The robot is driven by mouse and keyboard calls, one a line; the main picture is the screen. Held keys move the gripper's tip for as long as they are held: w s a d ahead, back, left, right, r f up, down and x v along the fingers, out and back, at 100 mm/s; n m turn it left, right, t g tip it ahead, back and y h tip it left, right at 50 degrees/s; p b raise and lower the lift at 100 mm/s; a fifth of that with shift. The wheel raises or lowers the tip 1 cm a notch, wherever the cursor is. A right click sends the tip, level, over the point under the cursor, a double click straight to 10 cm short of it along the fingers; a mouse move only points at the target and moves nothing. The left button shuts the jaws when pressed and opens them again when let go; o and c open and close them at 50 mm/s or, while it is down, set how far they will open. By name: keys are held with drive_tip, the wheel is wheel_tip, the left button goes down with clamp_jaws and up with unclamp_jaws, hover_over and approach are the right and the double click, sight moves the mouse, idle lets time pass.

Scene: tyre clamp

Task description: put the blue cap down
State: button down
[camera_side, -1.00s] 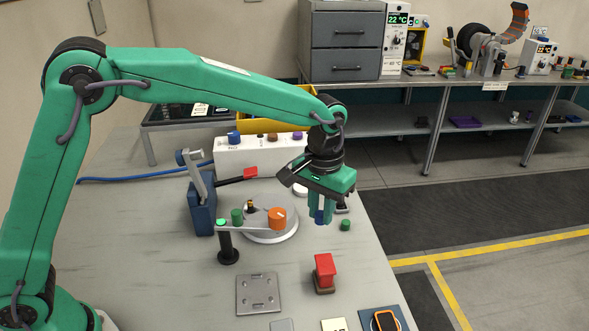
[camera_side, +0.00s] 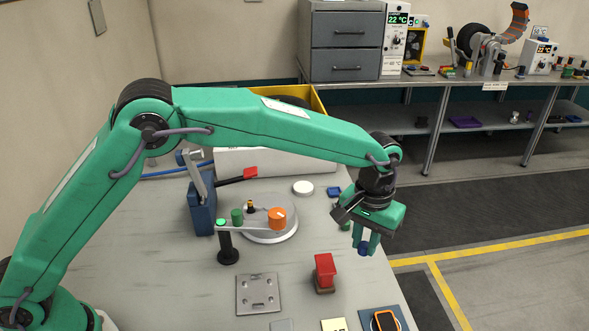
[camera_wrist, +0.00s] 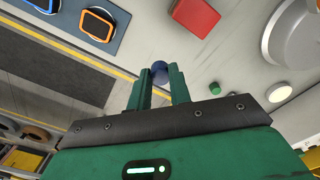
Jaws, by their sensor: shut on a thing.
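The blue cap (camera_side: 363,251) is small and dark blue, at the tips of my gripper (camera_side: 366,243). In the wrist view the cap (camera_wrist: 160,68) shows between the two green fingers of my gripper (camera_wrist: 160,78), which are shut on it. In the side view the fingers point down, with the cap at their lower end near the right edge of the grey table (camera_side: 190,290). The cap appears to be held above the tabletop; the exact gap is hard to tell.
A red block (camera_side: 325,268) stands left of and in front of my gripper. A small green cap (camera_wrist: 215,88) lies nearby. A round fixture with an orange knob (camera_side: 277,217) stands farther left. A metal plate (camera_side: 257,293) and an orange-framed device (camera_side: 385,320) lie towards the front.

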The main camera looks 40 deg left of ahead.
drive_tip(key=w+a+f, duration=0.3)
drive_tip(key=w+f, duration=0.1)
drive_tip(key=w, duration=0.1)
drive_tip(key=w+a+f, duration=0.2)
drive_tip(key=w, duration=0.1)
drive_tip(key=shift+a, duration=0.3)
drive_tip(key=shift+f, duration=1.95)
drive_tip(key=shift+f, duration=0.15)
drive_tip(key=c, duration=1.3)
unclamp_jaws()
wheel_tip(320, 180, up, 12)
drive_tip(key=shift+r, duration=0.2)
drive_tip(key=shift+r, duration=0.1)
